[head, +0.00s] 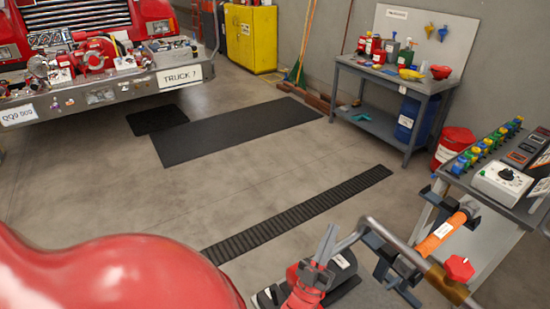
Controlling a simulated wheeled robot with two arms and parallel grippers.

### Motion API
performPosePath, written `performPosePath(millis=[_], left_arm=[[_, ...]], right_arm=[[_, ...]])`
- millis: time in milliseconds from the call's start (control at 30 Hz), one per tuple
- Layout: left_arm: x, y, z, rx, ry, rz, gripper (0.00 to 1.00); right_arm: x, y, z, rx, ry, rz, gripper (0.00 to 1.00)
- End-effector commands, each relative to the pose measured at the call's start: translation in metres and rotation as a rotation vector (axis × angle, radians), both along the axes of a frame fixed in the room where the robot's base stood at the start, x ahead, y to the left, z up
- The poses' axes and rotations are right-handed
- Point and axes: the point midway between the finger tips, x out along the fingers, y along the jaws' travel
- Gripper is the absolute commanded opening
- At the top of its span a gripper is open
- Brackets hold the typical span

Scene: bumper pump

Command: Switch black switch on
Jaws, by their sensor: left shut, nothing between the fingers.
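My left gripper (327,240) shows at the bottom centre, with grey fingers together, pointing up and empty. It is in front of a bent grey pipe and left of the control bench (465,182) at the right edge. On the bench a white box (498,184) carries a round black knob (506,173). Small dark panels (518,157) sit behind it, too small to read. I cannot tell which of these, if any, is the black switch, or its state. The gripper is apart from the bench top. My right gripper is not in view.
Coloured valves (485,147) line the bench. An orange cylinder (440,234) and a red knob (459,268) are at its front. A workbench (385,85) with bottles stands behind, beside a red bucket (453,146). A truck bumper (100,92) is far left.

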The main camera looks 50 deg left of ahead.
Motion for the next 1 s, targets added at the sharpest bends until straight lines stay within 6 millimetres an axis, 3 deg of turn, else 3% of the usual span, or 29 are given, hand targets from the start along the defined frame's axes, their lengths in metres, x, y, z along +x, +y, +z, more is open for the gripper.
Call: performPosePath(millis=[67,200,500,767,1000], left_arm=[[0.024,0.026,0.004,-0.042,0.094,0.019,0.00],[0.062,0.068,-0.009,-0.126,0.271,0.036,0.00],[0.112,0.136,-0.055,-0.309,0.627,0.020,0.00],[0.125,0.169,-0.099,-0.465,0.938,-0.044,0.00],[0.109,0.179,-0.136,-0.584,1.239,-0.127,0.00]], right_arm=[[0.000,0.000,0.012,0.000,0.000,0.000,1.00],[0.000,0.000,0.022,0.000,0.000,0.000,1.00],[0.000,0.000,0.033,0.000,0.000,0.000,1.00],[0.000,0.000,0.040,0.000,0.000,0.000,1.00],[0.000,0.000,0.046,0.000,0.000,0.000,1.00]])
